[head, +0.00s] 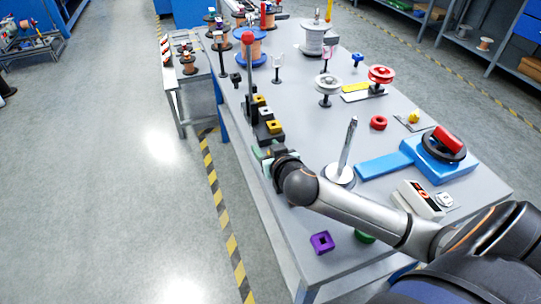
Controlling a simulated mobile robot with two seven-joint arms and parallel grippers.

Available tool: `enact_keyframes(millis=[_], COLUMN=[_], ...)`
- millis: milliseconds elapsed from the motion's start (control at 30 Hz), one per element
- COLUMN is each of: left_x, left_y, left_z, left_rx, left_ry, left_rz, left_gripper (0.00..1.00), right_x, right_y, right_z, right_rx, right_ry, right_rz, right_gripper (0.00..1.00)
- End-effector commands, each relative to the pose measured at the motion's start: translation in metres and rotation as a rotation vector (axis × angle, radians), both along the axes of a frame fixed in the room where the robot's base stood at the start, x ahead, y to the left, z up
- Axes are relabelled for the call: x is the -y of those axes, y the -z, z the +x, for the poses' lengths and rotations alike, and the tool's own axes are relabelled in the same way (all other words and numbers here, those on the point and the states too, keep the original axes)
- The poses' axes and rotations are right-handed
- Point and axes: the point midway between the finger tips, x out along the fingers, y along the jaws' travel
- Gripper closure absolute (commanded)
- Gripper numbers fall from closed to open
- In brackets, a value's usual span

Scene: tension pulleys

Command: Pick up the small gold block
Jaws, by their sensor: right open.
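Small gold-yellow blocks sit in a row on dark bases along the table's left edge. The nearest gold block (273,126) has a dark hole in its top, and another gold block (258,101) is farther back. A gold piece (413,117) also sits on a small plate at the right. I cannot tell which one is the small gold block of the task. My right gripper (266,154) is open at the left edge of the table, just on the near side of the row. Its fingers are small and partly hidden by the wrist. My left gripper is not in view.
A red-topped post (248,60) rises by the row. A silver spindle (347,150) stands beside my right forearm. A blue tensioner with a black and red roller (448,141) is at the right. A purple block (321,242) lies at the near edge.

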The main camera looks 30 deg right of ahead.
Motion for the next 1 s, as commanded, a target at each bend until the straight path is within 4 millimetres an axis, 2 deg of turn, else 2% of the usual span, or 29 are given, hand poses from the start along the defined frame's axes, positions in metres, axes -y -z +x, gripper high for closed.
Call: enact_keyframes(millis=[67,500,1000], left_x=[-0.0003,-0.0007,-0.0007], left_y=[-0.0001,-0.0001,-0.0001], left_z=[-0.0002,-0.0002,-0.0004], left_rx=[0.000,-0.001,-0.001], left_ry=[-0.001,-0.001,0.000], left_rz=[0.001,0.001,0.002], left_gripper=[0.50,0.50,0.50], right_x=[0.0000,-0.0002,-0.0004], right_y=[-0.0001,-0.0001,-0.0002], right_z=[-0.0002,-0.0005,-0.0004], right_rx=[0.000,0.000,0.000], right_ry=[0.000,0.000,-0.001], right_rz=[0.000,0.000,0.000], right_gripper=[0.49,0.99,1.00])
